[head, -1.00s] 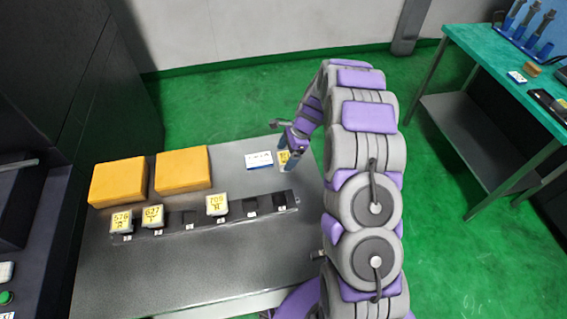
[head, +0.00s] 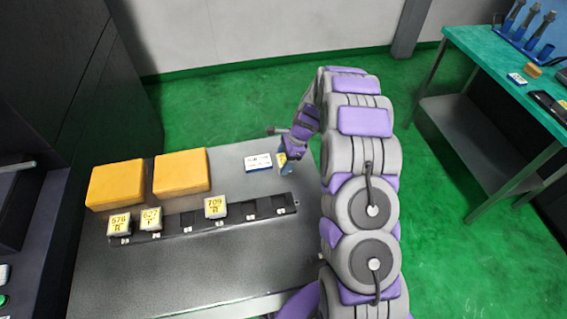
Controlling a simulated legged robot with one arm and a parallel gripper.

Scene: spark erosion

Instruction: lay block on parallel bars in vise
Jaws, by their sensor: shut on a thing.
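My gripper (head: 286,158) is at the right end of the grey table, just beyond the slotted rack. It is shut on a small block (head: 282,160) with a yellow label. The block looks tilted, with its label face turned to the side. My gripper partly hides the block, and I cannot tell whether it touches the table. Three similar blocks with yellow labels stand in the rack: 576 (head: 119,224), 627 (head: 150,218) and 709 (head: 215,207). I see no vise or parallel bars in this view.
The dark rack (head: 187,222) has several empty slots. Two orange-yellow pads (head: 182,172) lie behind it on the grey table (head: 200,270). A white and blue card (head: 258,162) lies left of my gripper. A teal bench (head: 480,50) with tools stands at right.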

